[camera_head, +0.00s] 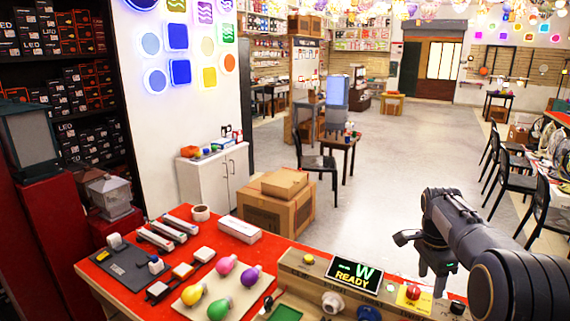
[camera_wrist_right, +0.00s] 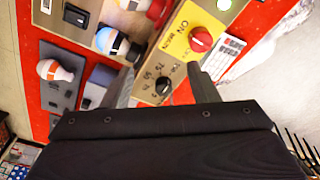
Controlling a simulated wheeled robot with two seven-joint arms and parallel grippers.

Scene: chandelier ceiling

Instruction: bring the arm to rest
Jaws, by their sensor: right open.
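My right arm (camera_head: 480,235) reaches in from the lower right of the head view. Its right gripper (camera_head: 437,268) is above the right end of the red table (camera_head: 120,272), beside the test panel (camera_head: 305,265). In the wrist view the right gripper (camera_wrist_right: 160,80) is open, with its two fingers apart and nothing between them. Whether the fingers touch the panel cannot be told. My left gripper is out of view.
The panel's display (camera_head: 355,276) reads "W READY". Pink (camera_head: 227,264), purple (camera_head: 251,275), yellow (camera_head: 193,293) and green (camera_head: 220,307) bulbs lie on the table. Black chairs (camera_head: 541,208) stand at the right. A cardboard box (camera_head: 272,212) sits behind the table.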

